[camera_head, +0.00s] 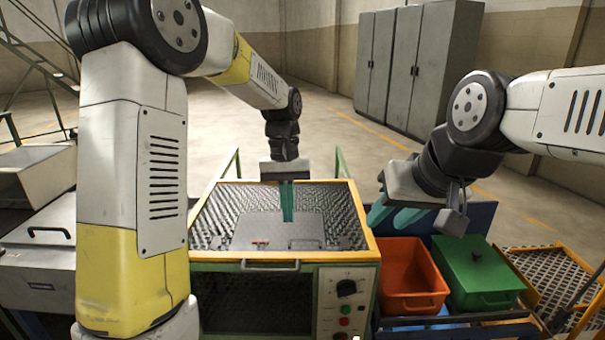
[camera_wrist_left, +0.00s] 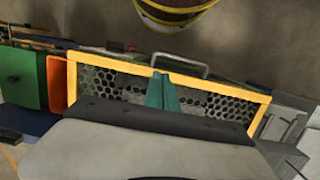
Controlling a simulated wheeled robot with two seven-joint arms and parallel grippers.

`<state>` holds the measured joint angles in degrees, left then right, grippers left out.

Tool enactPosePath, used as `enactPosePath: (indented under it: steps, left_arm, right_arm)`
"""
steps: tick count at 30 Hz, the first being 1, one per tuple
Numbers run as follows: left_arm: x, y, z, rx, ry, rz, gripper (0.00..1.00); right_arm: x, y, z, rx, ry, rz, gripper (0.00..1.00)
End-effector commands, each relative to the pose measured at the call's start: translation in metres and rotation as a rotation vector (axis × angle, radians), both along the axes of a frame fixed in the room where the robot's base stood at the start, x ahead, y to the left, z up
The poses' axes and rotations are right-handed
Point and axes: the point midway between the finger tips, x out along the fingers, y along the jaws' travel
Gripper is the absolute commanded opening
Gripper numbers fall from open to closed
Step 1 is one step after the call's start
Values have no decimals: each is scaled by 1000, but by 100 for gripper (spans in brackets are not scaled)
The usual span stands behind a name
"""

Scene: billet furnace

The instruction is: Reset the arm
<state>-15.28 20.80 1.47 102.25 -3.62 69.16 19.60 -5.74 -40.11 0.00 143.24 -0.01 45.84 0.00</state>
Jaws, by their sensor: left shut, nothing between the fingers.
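My left gripper (camera_head: 288,217) points straight down over the yellow-rimmed furnace (camera_head: 222,256), with its teal fingers together and nothing between them. Its fingers also show in the left wrist view (camera_wrist_left: 161,82), in front of the furnace's mesh top. Whether the fingertips touch the surface below cannot be told. My right gripper (camera_head: 388,223) hangs to the right of the furnace, above the area by the orange bin. Its two teal fingers are apart with no object seen between them.
An open orange bin (camera_head: 409,273) and a green lidded bin (camera_head: 478,274) stand right of the furnace. A control panel (camera_head: 345,300) is on the furnace front. Grey cabinets (camera_head: 417,70) stand behind, across open floor. A metal box (camera_head: 40,262) is at the left.

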Motion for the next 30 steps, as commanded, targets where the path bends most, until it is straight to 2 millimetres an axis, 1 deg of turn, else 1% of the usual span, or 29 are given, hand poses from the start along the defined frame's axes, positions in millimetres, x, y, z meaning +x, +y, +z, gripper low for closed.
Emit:
enactPosePath:
  steps: [1,3,6,8,9,12,16,18,21,25,30]
  left_arm:
    - [-9,10,17,-19,-48,3,0]
    - [-22,24,36,-44,-113,2,0]
    - [-44,41,59,-75,-205,-2,0]
    - [-57,51,71,-92,-262,-3,0]
    - [-67,57,77,-100,-301,-7,0]
    - [-92,71,91,-119,-397,-10,0]
    - [-124,87,101,-135,-523,-16,0]
    - [-140,93,103,-140,-585,-19,0]
    - [-157,99,103,-142,-657,-23,0]
    - [-170,103,102,-140,-716,-27,0]
    - [-175,104,101,-140,-739,-30,0]
  right_arm:
    - [0,0,0,0,0,0,36]
    - [0,0,0,0,0,0,36]
    - [0,0,0,0,0,0,36]
    - [0,0,0,0,0,0,36]
    - [0,0,0,0,0,0,36]
    - [0,0,0,0,0,0,36]
    - [0,0,0,0,0,0,36]
    - [0,0,0,0,0,0,36]
    - [0,0,0,0,0,0,36]
    - [0,0,0,0,0,0,36]
    - [0,0,0,0,0,0,36]
